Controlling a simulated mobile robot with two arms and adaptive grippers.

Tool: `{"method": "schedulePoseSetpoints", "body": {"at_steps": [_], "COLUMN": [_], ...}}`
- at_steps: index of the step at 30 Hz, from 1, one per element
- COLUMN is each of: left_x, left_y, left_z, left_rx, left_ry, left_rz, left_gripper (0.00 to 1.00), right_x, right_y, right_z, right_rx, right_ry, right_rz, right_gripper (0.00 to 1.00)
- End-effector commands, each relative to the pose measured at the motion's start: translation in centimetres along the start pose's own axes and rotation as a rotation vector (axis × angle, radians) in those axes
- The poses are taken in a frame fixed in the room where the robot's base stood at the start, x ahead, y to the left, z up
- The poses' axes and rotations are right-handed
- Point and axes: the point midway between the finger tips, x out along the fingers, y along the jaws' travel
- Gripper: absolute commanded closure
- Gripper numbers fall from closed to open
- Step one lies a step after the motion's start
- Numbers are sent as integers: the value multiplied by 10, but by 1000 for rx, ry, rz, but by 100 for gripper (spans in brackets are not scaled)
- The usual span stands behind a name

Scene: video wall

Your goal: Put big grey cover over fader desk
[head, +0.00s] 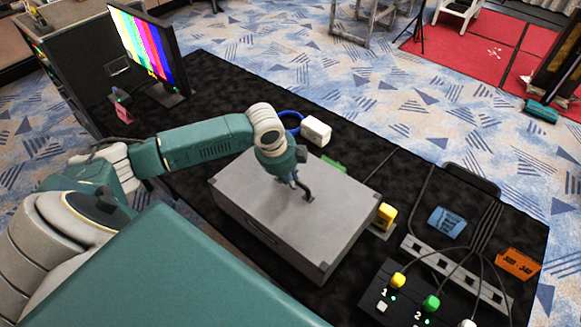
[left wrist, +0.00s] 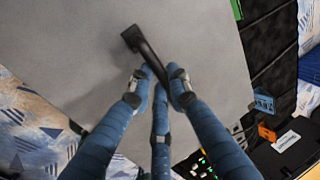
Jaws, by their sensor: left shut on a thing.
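The big grey cover (head: 255,205) is a flat-topped box over the middle of the black table, and it fills much of the left wrist view (left wrist: 70,50). A dark handle (head: 307,190) stands on its top and also shows in the left wrist view (left wrist: 148,52). My left gripper (head: 294,182) is shut on this handle; its blue fingers close around it in the left wrist view (left wrist: 163,85). I cannot tell whether the cover's lower edge touches the table. No fader desk is visible; whatever is under the cover is hidden. My right gripper is not in view.
The black table (head: 225,95) carries a white box (head: 316,130), a blue ring (head: 291,121), a yellow block (head: 385,215), a power strip (head: 455,272) with cables, and a button box (head: 380,310) at front right. A colour-bar monitor (head: 143,45) stands at back left.

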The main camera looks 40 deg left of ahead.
Motion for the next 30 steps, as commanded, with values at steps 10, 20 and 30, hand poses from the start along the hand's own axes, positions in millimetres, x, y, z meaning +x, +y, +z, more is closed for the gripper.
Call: {"method": "schedulePoseSetpoints", "body": {"at_steps": [10,20,30], "left_x": [12,17,18], "left_y": [2,3,3], "left_z": [0,1,1], "left_rx": [0,0,0], "left_ry": [1,0,0], "left_rz": [-5,-5,-6], "left_gripper": [100,100,100], "right_x": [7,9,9], "right_y": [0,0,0], "right_z": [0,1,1], "right_rx": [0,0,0], "right_ry": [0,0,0], "right_rz": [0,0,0], "right_gripper": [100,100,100]}}
